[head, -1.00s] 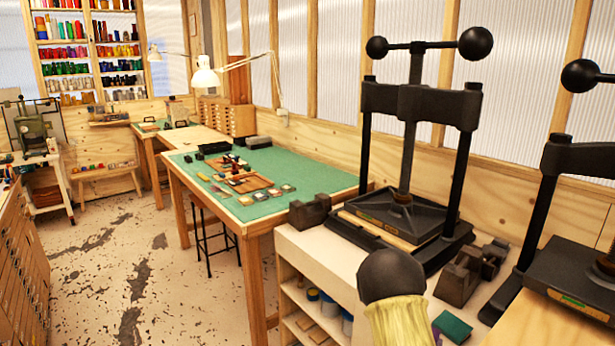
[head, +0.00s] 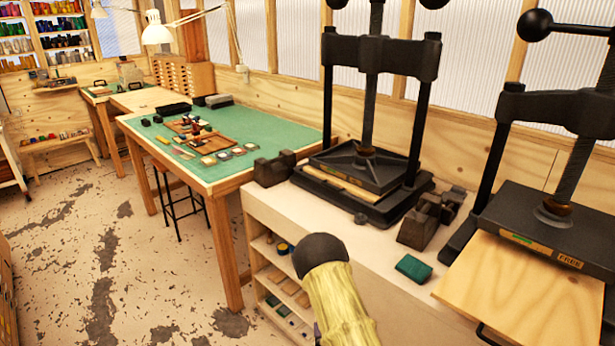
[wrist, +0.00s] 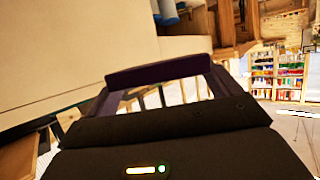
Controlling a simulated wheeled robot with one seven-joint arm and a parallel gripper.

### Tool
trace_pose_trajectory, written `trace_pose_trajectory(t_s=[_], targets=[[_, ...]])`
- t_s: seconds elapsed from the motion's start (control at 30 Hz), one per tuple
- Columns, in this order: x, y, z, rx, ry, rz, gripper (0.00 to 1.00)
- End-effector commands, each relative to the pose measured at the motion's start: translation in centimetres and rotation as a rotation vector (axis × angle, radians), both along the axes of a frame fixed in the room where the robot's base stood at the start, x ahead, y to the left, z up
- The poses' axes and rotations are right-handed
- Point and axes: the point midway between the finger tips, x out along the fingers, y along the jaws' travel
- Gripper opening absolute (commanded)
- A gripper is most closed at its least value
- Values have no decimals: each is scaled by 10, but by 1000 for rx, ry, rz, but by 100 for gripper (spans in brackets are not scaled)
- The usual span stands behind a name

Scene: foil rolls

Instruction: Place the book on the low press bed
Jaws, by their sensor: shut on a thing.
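In the head view, two black screw presses stand on the pale bench. The middle press has a black bed (head: 400,205) with a pale board under its lowered platen (head: 362,170). The right press has a wooden board (head: 530,295) jutting out in front, under a dark platen with a "FREE" label. I cannot tell which bed is the low one. In the wrist view my gripper (wrist: 160,95) is shut on a dark purple thing (wrist: 160,72), seen edge-on, apparently the book. Its cover is hidden. In the head view my gripper is out of sight below the picture.
A small green block (head: 413,268) and dark weights (head: 425,222) lie on the bench (head: 300,215) between the presses. Another dark weight (head: 272,168) sits to the left. A green-topped table (head: 270,135) holds tools. The floor at left is clear.

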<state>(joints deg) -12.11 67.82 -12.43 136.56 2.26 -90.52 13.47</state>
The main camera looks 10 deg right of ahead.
Motion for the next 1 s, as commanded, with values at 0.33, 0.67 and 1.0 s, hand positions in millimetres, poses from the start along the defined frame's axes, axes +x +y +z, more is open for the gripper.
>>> trace_pose_trajectory(t_s=[0.33, 0.67, 1.0], targets=[[-38, 0, -49, -2, 6, 1, 65], [-41, 0, -52, 0, 1, 0, 65], [-41, 4, -52, 0, 1, 8, 65]])
